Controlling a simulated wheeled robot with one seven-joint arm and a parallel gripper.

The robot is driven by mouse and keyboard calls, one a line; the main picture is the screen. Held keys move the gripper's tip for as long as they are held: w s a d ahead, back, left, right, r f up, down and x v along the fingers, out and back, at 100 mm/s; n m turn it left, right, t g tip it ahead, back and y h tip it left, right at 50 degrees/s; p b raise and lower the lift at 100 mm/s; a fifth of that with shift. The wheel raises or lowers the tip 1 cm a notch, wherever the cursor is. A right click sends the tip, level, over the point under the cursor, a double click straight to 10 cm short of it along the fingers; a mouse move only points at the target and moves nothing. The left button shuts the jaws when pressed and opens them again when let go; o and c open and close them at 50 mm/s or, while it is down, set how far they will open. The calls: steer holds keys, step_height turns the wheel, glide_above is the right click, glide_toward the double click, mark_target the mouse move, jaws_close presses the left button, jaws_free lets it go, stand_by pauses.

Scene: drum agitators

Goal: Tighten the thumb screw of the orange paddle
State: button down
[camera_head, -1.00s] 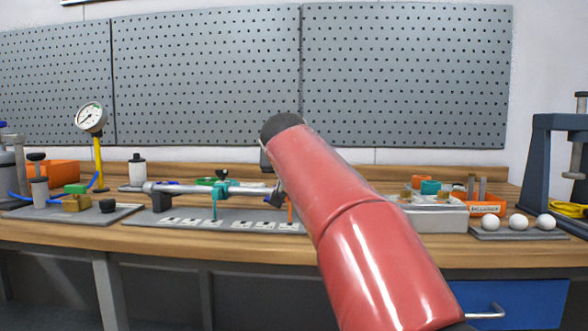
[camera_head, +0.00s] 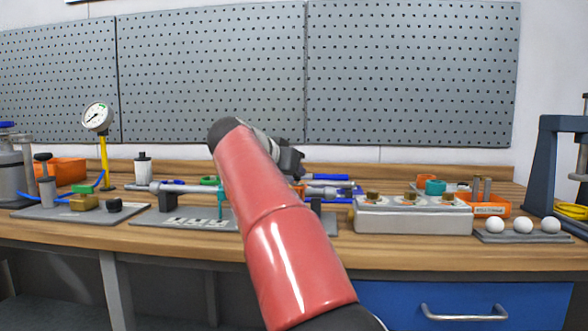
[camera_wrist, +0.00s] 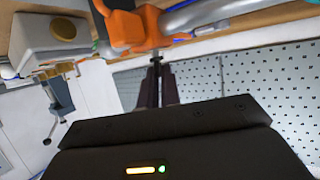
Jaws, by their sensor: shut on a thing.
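The orange paddle (camera_wrist: 127,29) shows its hub at the top of the wrist view, beside the grey shaft (camera_wrist: 205,14). Its small dark thumb screw (camera_wrist: 156,58) points toward my gripper (camera_wrist: 158,72). The two dark fingers are closed together on the screw, whose head is largely hidden between them. In the head view only a small orange bit of the paddle (camera_head: 299,187) shows behind my red arm. My fingertips are hidden there. The shaft (camera_head: 190,188) lies level above the bench, with a teal paddle (camera_head: 221,204) on it, left of my arm.
A grey block with brass fittings (camera_head: 410,218) stands right of my arm. Farther right are an orange bin (camera_head: 488,207) and a tray with white balls (camera_head: 520,236). A gauge on a yellow post (camera_head: 98,118) stands at the left. The pegboard (camera_head: 410,70) is behind.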

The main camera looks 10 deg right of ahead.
steer(key=shift+r, duration=0.1)
steer(key=c, duration=1.6)
jaws_free()
steer(key=v, duration=0.7)
steer(key=shift+s+a, duration=0.25)
steer(key=shift+s, duration=0.05)
steer(key=shift+o, duration=0.3)
